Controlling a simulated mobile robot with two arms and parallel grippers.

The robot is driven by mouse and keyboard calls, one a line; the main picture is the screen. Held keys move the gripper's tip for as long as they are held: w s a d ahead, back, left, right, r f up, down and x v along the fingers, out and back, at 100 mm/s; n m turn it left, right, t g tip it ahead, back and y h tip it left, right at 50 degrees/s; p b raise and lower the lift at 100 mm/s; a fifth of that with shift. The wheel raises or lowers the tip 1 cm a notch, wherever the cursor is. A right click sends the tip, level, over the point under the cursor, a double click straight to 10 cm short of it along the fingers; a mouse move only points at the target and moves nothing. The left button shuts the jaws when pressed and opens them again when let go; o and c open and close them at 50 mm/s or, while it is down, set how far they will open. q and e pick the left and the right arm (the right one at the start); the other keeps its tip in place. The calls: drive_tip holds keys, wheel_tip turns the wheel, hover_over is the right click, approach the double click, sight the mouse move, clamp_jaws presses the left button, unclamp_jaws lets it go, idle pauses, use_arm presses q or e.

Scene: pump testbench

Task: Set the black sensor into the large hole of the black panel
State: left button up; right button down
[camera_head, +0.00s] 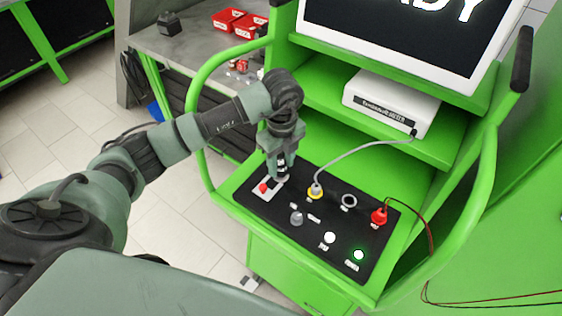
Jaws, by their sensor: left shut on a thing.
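The black panel (318,228) lies sloped on the green cart. My left gripper (281,168) is above the panel's upper left part, pointing down. It is shut on a small dark piece with a light band, which looks like the black sensor (282,173). The fingers hide much of it, and I cannot tell whether its lower end touches the panel. My right gripper is not in view.
A red switch (264,187) on a grey plate is beside the gripper. A grey cable plug (316,190) and a red plug (379,216) with wires rise from the panel. Green handrails (204,150) flank it. A grey bench (200,50) with red trays is behind.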

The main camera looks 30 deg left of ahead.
use_arm(q)
drive_tip(key=shift+f+b, duration=0.55)
drive_tip(key=shift+f, duration=0.2)
idle(0.4)
drive_tip(key=o, duration=1.6)
drive_tip(key=shift+r, duration=0.1)
drive_tip(key=shift+r+p, duration=2.8)
drive_tip(key=shift+r, duration=1.15)
